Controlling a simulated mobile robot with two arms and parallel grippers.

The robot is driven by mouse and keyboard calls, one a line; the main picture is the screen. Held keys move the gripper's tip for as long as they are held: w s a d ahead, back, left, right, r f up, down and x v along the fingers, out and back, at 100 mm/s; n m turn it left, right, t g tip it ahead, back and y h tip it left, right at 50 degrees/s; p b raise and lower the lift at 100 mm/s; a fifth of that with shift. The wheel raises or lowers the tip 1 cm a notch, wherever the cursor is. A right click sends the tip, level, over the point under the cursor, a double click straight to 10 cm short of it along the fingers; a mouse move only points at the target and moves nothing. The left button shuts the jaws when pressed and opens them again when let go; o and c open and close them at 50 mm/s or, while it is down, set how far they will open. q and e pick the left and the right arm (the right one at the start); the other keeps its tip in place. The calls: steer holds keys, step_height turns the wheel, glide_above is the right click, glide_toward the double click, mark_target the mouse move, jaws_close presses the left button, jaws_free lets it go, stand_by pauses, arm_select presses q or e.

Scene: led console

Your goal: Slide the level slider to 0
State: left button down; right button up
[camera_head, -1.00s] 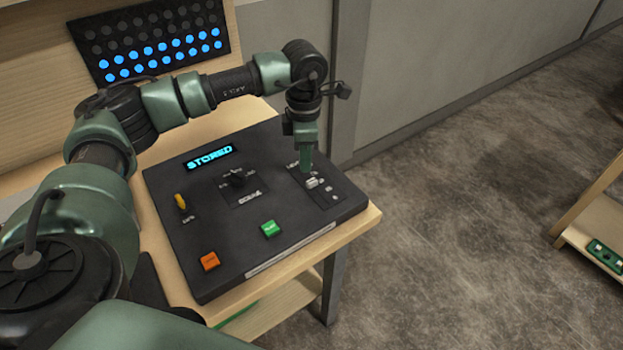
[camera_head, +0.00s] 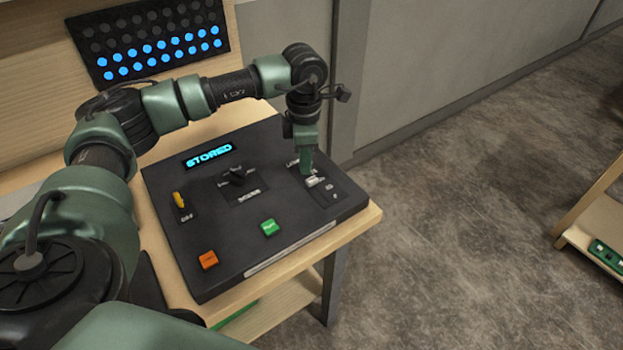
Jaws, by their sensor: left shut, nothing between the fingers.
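The level slider (camera_head: 315,182) is a small light-grey knob on a dark panel at the right side of the black console (camera_head: 215,253). It sits toward the far end of its track, with small printed marks on the near side. My left gripper (camera_head: 307,171) is shut and empty, pointing down just behind the slider knob. Its tip is at or very close to the knob; I cannot tell whether they touch. The far end of the track is partly hidden by the gripper. My right gripper is not in view.
An LED panel (camera_head: 150,48) with blue lit rows stands behind. Floor lies open to the right.

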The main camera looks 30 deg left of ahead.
mark_target(320, 193)
arm_select(q)
steer(key=shift+f+b, duration=0.4)
steer(key=shift+f, duration=0.25)
steer(key=shift+s+d, duration=0.4)
steer(key=shift+d, duration=0.55)
steer(key=shift+s+d, duration=0.35)
steer(key=shift+d, duration=0.55)
steer(key=shift+s+d, duration=0.4)
steer(key=shift+d, duration=0.55)
steer(key=shift+a+r, duration=0.1)
steer(key=shift+w+a+r, duration=0.2)
steer(key=shift+a+r, duration=0.2)
steer(key=shift+a, duration=0.1)
step_height(320, 193, up, 7)
steer(key=p, duration=0.4)
stand_by(0.5)
stand_by(0.4)
